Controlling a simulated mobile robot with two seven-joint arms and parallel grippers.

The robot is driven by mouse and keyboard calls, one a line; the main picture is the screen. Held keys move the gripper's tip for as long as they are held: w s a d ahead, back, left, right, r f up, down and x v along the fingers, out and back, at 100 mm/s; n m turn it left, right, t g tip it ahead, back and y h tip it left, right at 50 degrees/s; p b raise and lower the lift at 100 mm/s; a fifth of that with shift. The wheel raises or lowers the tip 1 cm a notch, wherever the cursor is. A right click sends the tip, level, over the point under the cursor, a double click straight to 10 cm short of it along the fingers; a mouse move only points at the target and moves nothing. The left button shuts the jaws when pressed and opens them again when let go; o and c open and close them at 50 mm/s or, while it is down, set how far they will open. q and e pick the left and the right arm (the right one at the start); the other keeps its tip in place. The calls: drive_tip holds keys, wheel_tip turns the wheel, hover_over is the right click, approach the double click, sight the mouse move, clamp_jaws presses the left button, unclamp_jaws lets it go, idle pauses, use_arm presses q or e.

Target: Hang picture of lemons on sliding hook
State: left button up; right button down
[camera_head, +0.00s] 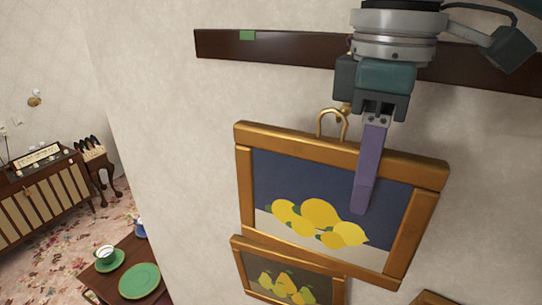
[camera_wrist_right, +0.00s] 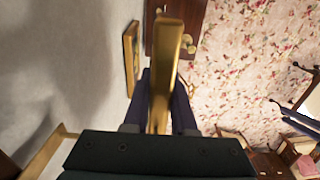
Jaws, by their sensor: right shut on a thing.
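The picture of lemons (camera_head: 320,195) has a thick golden frame and a brass ring on its top edge. It is in front of the wall, slightly tilted, below the dark wooden rail (camera_head: 290,52). A small brass hook (camera_head: 344,108) shows beside the ring; whether they touch I cannot tell. My right gripper (camera_head: 366,170) comes down from above, shut on the frame's top right of the ring. One purple finger lies over the picture's front; the other is hidden behind it. In the right wrist view the golden frame (camera_wrist_right: 167,60) stands edge-on between both fingers. My left gripper is not in view.
A picture of pears (camera_head: 285,283) hangs just below, partly covered by the lemon picture. Another frame's corner (camera_head: 430,298) shows at the bottom right. A small table with a green plate (camera_head: 139,281) and a cabinet (camera_head: 38,205) stand at the left.

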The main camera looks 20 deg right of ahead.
drive_tip(key=w+d, duration=0.1)
drive_tip(key=w+d+f, duration=0.1)
drive_tip(key=w+d, duration=0.1)
drive_tip(key=shift+d+f, duration=0.1)
drive_tip(key=shift+d, duration=0.2)
idle(0.3)
drive_tip(key=shift+d+f, duration=0.1)
drive_tip(key=shift+d, duration=0.05)
idle(0.6)
drive_tip(key=c, duration=0.6)
unclamp_jaws()
drive_tip(key=shift+c, duration=0.2)
